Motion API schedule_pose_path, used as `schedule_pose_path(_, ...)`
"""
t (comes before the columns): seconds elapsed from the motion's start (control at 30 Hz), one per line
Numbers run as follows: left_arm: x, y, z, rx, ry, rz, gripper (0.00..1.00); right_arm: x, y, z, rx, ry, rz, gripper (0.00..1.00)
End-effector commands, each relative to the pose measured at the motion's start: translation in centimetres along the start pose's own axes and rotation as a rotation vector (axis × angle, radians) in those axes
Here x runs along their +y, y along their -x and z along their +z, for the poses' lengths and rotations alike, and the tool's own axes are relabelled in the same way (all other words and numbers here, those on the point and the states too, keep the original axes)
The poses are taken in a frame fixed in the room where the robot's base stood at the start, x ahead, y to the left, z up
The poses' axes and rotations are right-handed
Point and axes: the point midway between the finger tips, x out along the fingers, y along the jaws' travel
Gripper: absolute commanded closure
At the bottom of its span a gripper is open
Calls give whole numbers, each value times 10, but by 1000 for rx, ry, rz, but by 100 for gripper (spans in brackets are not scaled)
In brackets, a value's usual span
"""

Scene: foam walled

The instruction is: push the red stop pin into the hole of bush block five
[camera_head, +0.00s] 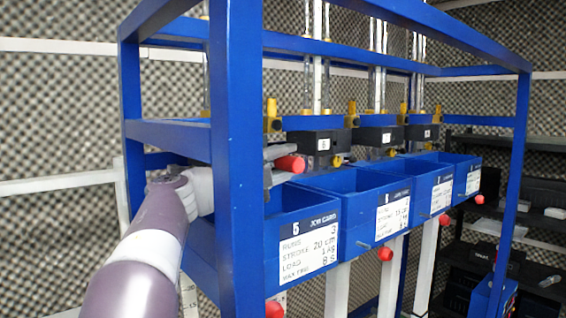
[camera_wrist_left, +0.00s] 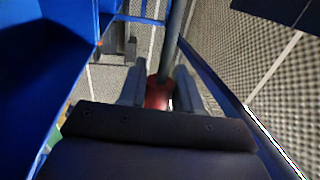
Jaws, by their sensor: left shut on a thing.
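A red stop pin (camera_head: 291,163) is between the fingers of my left gripper (camera_head: 279,163), which is shut on its red knob. The knob also shows in the left wrist view (camera_wrist_left: 158,94), with a dark rod running up from it. A black bush block (camera_head: 318,142) with a small white label hangs just right of the pin, above the bin marked 5 (camera_head: 262,207). Its label is too small to read surely. The pin looks close to the block, but I cannot tell whether they touch. The block's hole is not clear. My right gripper is not in view.
A blue frame post (camera_head: 238,150) stands in front of my left wrist. More black blocks (camera_head: 379,136) and blue bins (camera_head: 388,190) continue to the right. Red knobs (camera_head: 385,254) hang below the bin fronts. A dark shelf (camera_head: 480,262) stands at the far right.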

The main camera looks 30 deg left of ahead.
Motion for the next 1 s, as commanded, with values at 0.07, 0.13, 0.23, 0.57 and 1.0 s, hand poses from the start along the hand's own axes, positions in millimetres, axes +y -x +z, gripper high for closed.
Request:
schedule_pose_path(0.07, 0, 0, 0, 0, -1, -1, 99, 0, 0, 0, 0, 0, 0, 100)
schedule_pose_path(0.13, -1, 0, 1, 0, -1, 0, 99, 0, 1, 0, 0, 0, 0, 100)
schedule_pose_path(0.23, -1, 0, 4, 0, 0, 0, 99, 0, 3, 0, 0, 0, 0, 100)
schedule_pose_path(0.57, -1, -1, 12, -1, 0, 0, 99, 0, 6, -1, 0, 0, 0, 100)
schedule_pose_path(1.0, -1, -1, 23, 0, -1, -1, 99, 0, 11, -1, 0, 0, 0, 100)
